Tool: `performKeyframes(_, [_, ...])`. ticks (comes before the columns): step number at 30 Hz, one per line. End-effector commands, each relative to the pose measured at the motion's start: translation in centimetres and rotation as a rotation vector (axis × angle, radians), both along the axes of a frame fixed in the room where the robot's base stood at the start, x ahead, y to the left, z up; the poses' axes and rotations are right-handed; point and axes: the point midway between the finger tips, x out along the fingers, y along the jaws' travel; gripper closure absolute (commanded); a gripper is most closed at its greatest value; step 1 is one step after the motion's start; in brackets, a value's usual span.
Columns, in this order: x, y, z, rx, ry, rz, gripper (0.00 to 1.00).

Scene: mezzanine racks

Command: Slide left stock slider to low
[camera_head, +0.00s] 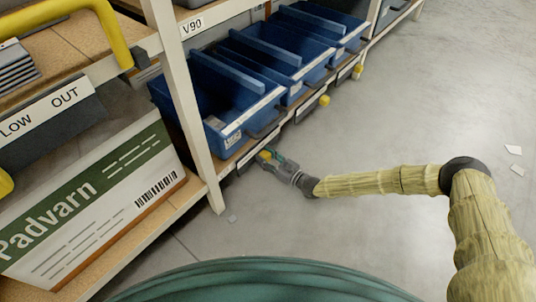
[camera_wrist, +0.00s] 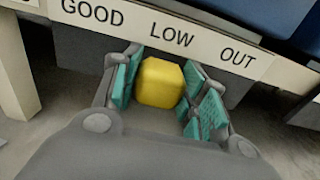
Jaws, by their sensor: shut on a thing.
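The slider's yellow knob (camera_wrist: 160,82) sits between the two teal-padded fingers of my gripper (camera_wrist: 163,95) in the wrist view. My gripper is shut on it. The knob lies just below the word LOW on the white label strip (camera_wrist: 205,48), which reads GOOD, LOW, OUT. In the head view my gripper (camera_head: 268,160) is at the rack's front edge, below the nearest blue bin, with a bit of the yellow knob showing at its fingers. The slider's track is hidden behind the knob and fingers.
Two more yellow knobs (camera_head: 324,101) (camera_head: 358,69) sit farther along the shelf edge. Blue bins (camera_head: 240,125) stand above. A white rack post (camera_head: 180,90) is left of my gripper, beside a Padvarn box (camera_head: 100,205). The grey floor (camera_head: 440,120) is mostly clear.

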Motion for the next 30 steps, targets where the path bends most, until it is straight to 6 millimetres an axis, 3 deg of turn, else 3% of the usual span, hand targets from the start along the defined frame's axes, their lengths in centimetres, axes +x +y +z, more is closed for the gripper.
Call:
performKeyframes(5, [0.0,-0.1,-0.1,0.0,0.001,-0.001,1.0])
performKeyframes(6, [0.0,-0.1,-0.1,0.0,0.001,-0.001,0.5])
performKeyframes(9, [0.0,-0.1,-0.1,0.0,0.0,-0.001,0.36])
performKeyframes(20, [-0.1,-0.2,0.0,0.0,0.0,-0.001,0.36])
performKeyframes(30, [-2.7,-3.9,-0.1,-0.001,0.001,-0.002,0.36])
